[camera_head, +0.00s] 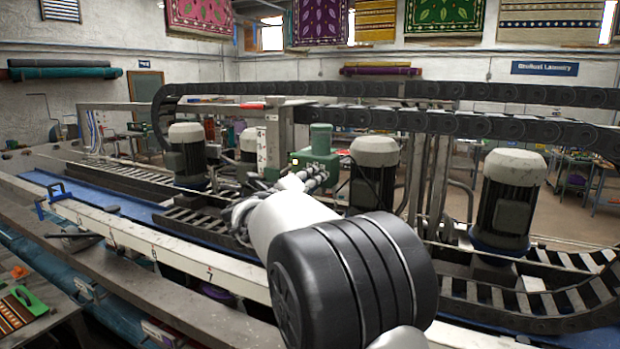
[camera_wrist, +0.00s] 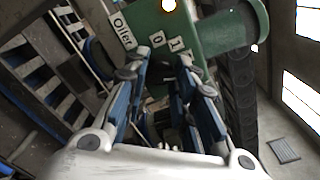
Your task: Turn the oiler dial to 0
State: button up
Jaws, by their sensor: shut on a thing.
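The green oiler box (camera_head: 318,158) with a round green cap on top stands at the middle of the head view. In the wrist view the box (camera_wrist: 200,28) fills the top and looks tilted. It bears a white "Oiler" label (camera_wrist: 122,30) and small white plates marked "0" (camera_wrist: 157,39) and "1" (camera_wrist: 177,44). My gripper (camera_wrist: 163,75) is at the face of the box, just below these plates, its blue-and-grey fingers shut on the oiler dial. The fingers hide the dial, so I cannot tell which mark it points to. In the head view my arm partly covers the gripper.
Several grey-capped motors (camera_head: 375,170) stand along the machine, one close to the right of the oiler. A black cable chain (camera_head: 470,122) runs behind and above it. A metal post (camera_head: 272,140) stands just to its left. A long white rail (camera_head: 130,232) crosses the left front.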

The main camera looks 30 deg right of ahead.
jog(key=shift+n+p, duration=5.3)
jog(key=shift+n, duration=3.3)
jog(key=o, duration=1.1)
jog(key=shift+r, duration=0.1)
